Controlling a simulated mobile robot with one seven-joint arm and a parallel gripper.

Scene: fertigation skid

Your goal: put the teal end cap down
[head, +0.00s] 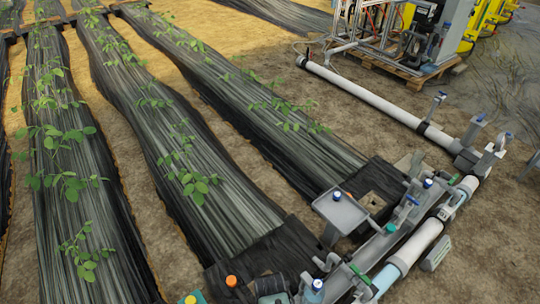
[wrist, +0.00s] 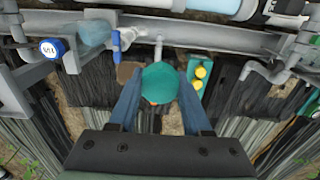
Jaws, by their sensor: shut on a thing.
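The teal end cap (wrist: 160,82) is in the wrist view, held between the two blue fingers of my gripper (wrist: 160,92). The gripper is shut on it. The cap is in front of the skid's grey rail (wrist: 215,38), and a bit of orange shows just below its lower edge. Whether the cap touches anything beneath is hidden. I cannot make out my gripper or the held cap in the head view.
Beside the cap is a green holder with yellow caps (wrist: 199,78). A blue-handled valve (wrist: 117,42) and a blue-capped fitting (wrist: 52,48) are to the left. The head view shows a small grey tray (head: 341,213), a white pipe (head: 418,244) and plastic-covered beds (head: 190,150).

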